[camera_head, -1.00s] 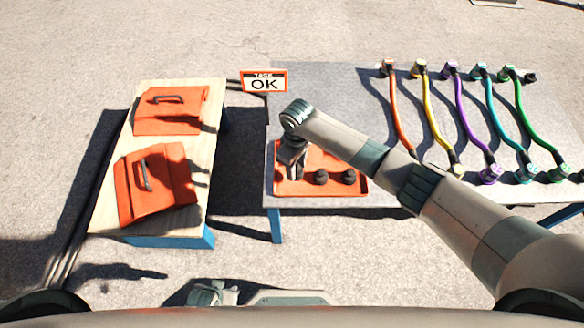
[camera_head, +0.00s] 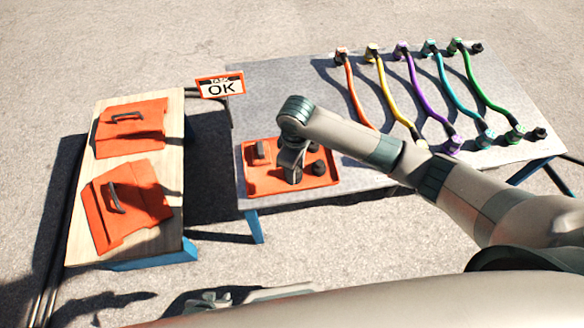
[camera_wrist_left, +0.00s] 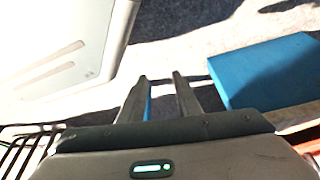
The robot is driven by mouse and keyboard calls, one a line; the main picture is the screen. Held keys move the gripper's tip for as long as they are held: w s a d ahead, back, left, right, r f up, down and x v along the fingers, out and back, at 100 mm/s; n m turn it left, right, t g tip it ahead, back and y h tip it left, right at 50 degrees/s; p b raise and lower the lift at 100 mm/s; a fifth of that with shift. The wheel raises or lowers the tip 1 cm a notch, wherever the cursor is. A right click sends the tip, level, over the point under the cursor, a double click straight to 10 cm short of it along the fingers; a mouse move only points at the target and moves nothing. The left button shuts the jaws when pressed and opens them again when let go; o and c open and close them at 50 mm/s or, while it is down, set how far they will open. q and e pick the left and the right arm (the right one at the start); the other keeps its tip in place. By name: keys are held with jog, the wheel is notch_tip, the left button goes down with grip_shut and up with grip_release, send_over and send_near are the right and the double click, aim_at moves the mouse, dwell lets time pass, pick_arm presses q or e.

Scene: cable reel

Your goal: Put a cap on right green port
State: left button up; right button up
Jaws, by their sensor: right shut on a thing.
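The green cable (camera_head: 490,88) is the rightmost cable on the grey table. Its far green end fitting (camera_head: 457,46) has a dark round piece (camera_head: 476,47) beside it. Its near green end fitting (camera_head: 515,134) has another (camera_head: 540,132); I cannot tell whether these are caps or ports. Black caps stand in the orange tray (camera_head: 255,186), two of them at its right (camera_head: 314,147) (camera_head: 318,168). My right gripper (camera_head: 291,176) points down over the tray, shut on what seems a black cap, mostly hidden. My left gripper (camera_wrist_left: 160,82) is open and empty; its arm shows low in the head view.
Orange, yellow, purple and teal cables lie left of the green one. Two orange boxes (camera_head: 130,128) (camera_head: 128,202) lie on a wooden-topped table (camera_head: 185,110) at left. My right arm crosses the grey table's front.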

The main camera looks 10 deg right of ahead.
pick_arm(q)
jog(key=shift+a, duration=0.25)
